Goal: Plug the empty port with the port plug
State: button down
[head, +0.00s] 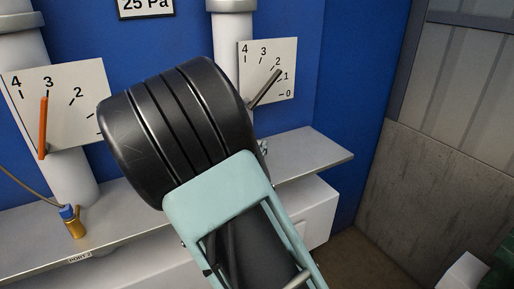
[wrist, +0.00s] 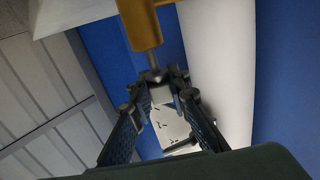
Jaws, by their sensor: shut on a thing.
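My gripper (wrist: 157,75) shows in the wrist view, with its two dark fingers closed in around a thin grey metal stem (wrist: 154,63). I take this stem as part of the port plug, though most of it is hidden between the fingertips. A brass-coloured cylinder (wrist: 141,28) sits directly beyond the stem and runs out of the top of the picture. I cannot tell whether it is the plug's body or a port fitting. In the head view my arm hides the gripper. A brass port (head: 74,226) with a blue-ended hose stands on the shelf at left.
The grey shelf (head: 308,158) runs along the blue wall. Two pressure gauges stand above it: a left one with an orange needle (head: 62,110) and a right one with a grey needle (head: 282,62). White pipes (head: 231,45) rise behind. A concrete wall (head: 430,200) is at right.

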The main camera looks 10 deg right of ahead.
jog(key=shift+f+b, duration=1.05)
jog(key=shift+f, duration=0.3)
jog(key=c, duration=1.8)
grip_release()
jog(key=shift+o, duration=0.2)
jog(key=v, duration=1.2)
